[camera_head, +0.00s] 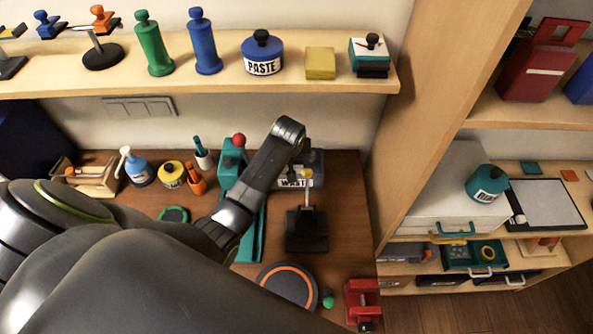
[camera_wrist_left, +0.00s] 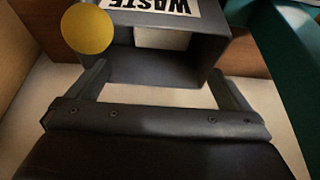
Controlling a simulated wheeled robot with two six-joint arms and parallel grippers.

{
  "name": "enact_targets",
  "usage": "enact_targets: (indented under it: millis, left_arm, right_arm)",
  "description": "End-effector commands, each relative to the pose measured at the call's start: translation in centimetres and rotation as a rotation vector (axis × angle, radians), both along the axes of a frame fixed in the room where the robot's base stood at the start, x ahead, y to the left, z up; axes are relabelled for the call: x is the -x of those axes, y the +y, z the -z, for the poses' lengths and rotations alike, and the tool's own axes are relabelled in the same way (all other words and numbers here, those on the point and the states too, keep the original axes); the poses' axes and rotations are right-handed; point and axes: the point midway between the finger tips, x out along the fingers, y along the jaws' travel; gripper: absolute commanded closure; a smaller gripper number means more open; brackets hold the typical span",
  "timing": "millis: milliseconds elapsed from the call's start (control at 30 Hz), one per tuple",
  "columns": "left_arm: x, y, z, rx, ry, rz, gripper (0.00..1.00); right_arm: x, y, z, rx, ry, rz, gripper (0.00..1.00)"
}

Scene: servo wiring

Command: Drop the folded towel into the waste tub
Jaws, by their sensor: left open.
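The dark waste tub (camera_head: 318,182) stands at the back of the desk with a white WASTE label, partly hidden by my left arm. In the left wrist view the tub (camera_wrist_left: 160,68) is close, upside down in the picture. A pale, flat-sided patch (camera_wrist_left: 165,39) shows inside its opening; I cannot tell for sure whether it is the folded towel. My left gripper (camera_wrist_left: 155,76) is open, its two fingers spread wide at the tub with nothing between them. In the head view its fingers are hidden. My right gripper is not in view.
A stand with a yellow knob (camera_head: 308,174) rises in front of the tub; the knob (camera_wrist_left: 88,28) is near the left finger in the wrist view. A teal device with a red ball (camera_head: 238,140) stands left. A shelf (camera_head: 200,88) hangs above; a wooden panel (camera_head: 420,130) bounds the right.

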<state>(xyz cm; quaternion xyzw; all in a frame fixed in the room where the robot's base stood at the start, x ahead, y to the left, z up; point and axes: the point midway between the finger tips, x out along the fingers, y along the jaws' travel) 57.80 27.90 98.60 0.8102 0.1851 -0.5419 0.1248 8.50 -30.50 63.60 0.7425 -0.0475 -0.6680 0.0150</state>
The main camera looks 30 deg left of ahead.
Motion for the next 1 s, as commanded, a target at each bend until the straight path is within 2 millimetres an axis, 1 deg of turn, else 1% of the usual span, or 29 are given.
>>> enact_targets:
  millis: [133, 267, 467, 700, 767, 800, 833, 1000]
  left_arm:
    - [0.7, -0.3, -1.6, 0.001, -0.005, 0.000, 0.00]
    - [1.4, -0.7, -3.7, 0.001, -0.005, 0.001, 0.00]
    - [2.6, -1.3, -7.0, 0.000, -0.006, 0.001, 0.00]
    - [4.2, -2.1, -11.5, 0.001, -0.007, 0.002, 0.00]
    - [4.6, -2.3, -12.3, 0.001, -0.005, 0.001, 0.00]
    - [4.9, -2.4, -13.3, 0.002, -0.002, 0.001, 0.00]
    - [5.0, -2.5, -13.8, 0.002, -0.001, 0.001, 0.00]
    - [5.5, -2.7, -14.9, 0.000, 0.000, 0.001, 0.00]
  right_arm:
    - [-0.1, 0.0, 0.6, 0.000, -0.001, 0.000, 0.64]
    - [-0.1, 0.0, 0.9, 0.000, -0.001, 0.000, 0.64]
    - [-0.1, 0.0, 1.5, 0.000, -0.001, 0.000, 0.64]
    - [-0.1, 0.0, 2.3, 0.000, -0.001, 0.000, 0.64]
    - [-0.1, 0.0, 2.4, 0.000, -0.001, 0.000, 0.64]
    - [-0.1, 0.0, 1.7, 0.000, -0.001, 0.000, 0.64]
    - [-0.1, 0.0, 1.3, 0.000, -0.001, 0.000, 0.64]
    - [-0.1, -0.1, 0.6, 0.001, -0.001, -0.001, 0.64]
